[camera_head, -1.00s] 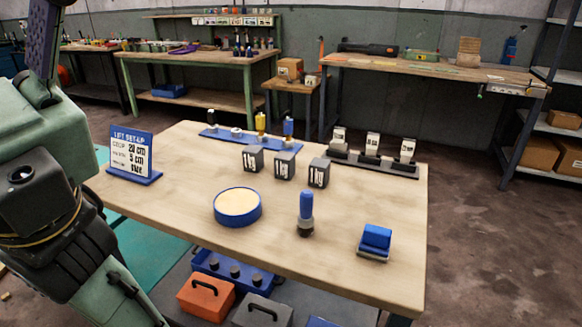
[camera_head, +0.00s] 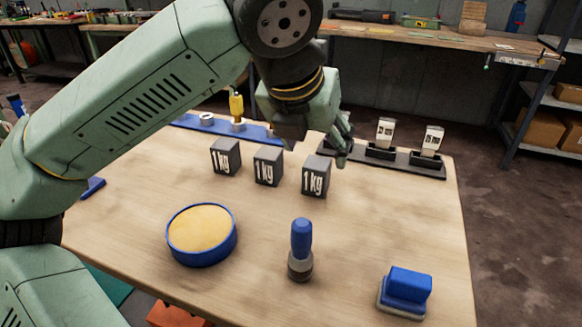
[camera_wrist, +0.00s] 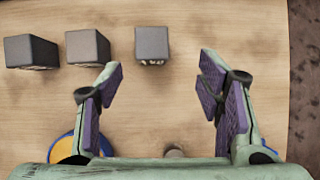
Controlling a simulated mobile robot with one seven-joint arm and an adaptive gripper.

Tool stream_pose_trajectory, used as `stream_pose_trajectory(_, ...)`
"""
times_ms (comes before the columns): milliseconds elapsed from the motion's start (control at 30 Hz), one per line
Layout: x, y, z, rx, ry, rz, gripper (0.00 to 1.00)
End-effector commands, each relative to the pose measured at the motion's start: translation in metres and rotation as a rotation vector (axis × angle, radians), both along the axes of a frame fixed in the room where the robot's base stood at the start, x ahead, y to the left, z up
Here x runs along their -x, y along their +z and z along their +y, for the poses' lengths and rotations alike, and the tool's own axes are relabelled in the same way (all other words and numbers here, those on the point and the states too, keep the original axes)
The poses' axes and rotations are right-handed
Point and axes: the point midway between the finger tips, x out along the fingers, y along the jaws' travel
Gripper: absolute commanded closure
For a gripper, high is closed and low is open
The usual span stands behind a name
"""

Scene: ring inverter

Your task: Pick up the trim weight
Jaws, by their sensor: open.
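Three dark grey cubes marked 1 kg stand in a row on the table: left cube (camera_head: 225,158), middle cube (camera_head: 267,167) and right cube (camera_head: 316,176). No label names a trim weight, so I cannot tell which object it is. My gripper (camera_head: 342,146) is above the table near the right cube. In the wrist view my gripper (camera_wrist: 160,88) is open and empty, with purple pads. The left cube (camera_wrist: 31,52), middle cube (camera_wrist: 88,47) and right cube (camera_wrist: 152,43) lie beyond the fingertips. A blue-handled grey piece (camera_head: 301,250) stands upright at the front.
A round blue-rimmed dish (camera_head: 201,257) sits front left. A blue-topped block (camera_head: 405,290) sits front right. Behind the cubes are a blue rack (camera_head: 185,124) and a dark stand (camera_head: 430,172) with upright white-faced pieces. Bare wooden tabletop (camera_head: 390,225) lies between.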

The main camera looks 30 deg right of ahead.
Motion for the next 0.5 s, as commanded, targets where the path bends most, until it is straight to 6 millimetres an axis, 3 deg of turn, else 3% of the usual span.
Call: stream_pose_trajectory(500,-0.024,-0.052,-0.017,-0.036,0.033,-0.013,0.39)
